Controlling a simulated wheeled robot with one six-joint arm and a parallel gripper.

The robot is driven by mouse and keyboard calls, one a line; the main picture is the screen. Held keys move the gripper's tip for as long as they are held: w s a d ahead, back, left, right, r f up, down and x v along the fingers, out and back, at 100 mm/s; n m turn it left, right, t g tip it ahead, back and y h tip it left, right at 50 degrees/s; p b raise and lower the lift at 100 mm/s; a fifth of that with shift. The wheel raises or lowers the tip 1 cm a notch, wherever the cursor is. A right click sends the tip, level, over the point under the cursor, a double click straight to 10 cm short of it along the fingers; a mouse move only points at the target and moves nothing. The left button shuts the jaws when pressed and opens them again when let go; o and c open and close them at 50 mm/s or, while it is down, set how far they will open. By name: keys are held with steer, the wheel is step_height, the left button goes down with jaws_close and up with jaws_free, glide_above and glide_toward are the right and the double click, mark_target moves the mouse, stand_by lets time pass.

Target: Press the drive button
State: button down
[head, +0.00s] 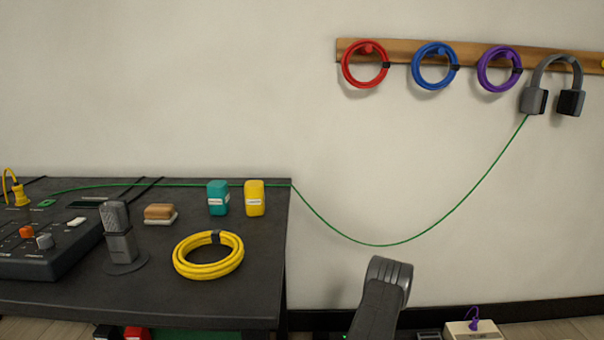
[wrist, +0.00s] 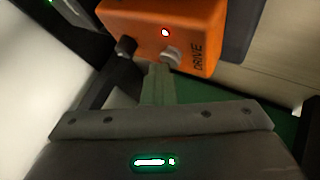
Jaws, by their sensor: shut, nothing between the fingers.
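An orange pedal box (wrist: 190,18) marked DRIVE fills the top middle of the wrist view. A pale grey round button (wrist: 171,56) sits on it beside the lettering. A small lit red-white lamp (wrist: 165,32) and a black knob (wrist: 125,46) are on the same box. My gripper (wrist: 159,70) is shut and empty, its fingertips right at the lower left of the grey button. I cannot tell whether they touch it. The head view does not show my gripper; only a dark link of my arm shows there.
In the head view a dark table (head: 150,295) holds a mixer (head: 45,258), a microphone (head: 119,235) and a yellow cable coil (head: 208,255). A green cable (head: 390,244) hangs from the table to headphones (head: 553,85) on the wall. A white box (head: 473,331) sits low right.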

steer(key=shift+r, duration=0.35)
step_height(320, 180, up, 6)
steer(key=p, duration=0.3)
stand_by(0.3)
